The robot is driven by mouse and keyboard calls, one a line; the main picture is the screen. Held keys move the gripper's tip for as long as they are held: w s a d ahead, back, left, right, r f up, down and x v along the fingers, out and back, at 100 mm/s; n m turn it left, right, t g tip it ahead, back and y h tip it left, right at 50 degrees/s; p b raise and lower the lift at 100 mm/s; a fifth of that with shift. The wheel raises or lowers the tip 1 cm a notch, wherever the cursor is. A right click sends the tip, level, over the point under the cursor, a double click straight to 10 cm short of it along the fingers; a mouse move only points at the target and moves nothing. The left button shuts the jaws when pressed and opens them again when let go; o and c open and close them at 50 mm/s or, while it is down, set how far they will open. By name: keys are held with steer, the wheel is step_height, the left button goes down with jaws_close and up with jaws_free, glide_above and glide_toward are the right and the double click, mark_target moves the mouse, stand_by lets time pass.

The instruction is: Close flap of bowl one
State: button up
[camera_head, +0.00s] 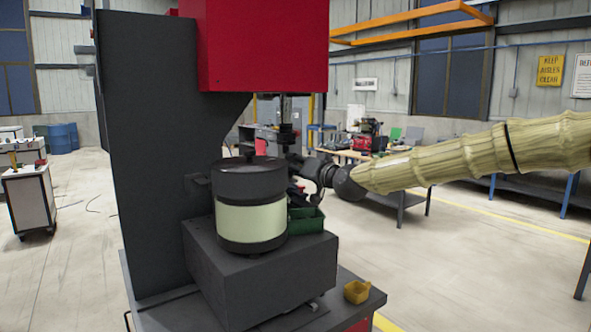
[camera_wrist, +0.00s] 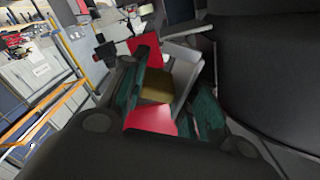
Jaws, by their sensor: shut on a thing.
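The bowl feeder's bowl (camera_head: 250,185) is a dark cylinder with a pale cream band, upright on a grey block. My gripper (camera_head: 302,178) is at the bowl's right side, reaching in from the right. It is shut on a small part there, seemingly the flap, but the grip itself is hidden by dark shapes. In the wrist view the large dark curved body of the bowl (camera_wrist: 270,65) fills the right side, close to the fingers. The flap's outline and angle cannot be made out in either view.
A green bin (camera_head: 306,221) sits just below my gripper, against the bowl's right side. A small yellow bin (camera_head: 357,291) stands on the machine's lower ledge. A tall dark column (camera_head: 150,150) and red housing (camera_head: 265,45) rise behind. Open floor lies to the right.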

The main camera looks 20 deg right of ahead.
steer(key=shift+f, duration=0.35)
steer(key=o, duration=0.9)
steer(key=shift+o, duration=0.2)
steer(key=shift+d, duration=0.15)
steer(key=shift+r, duration=0.25)
steer(key=v, duration=0.8)
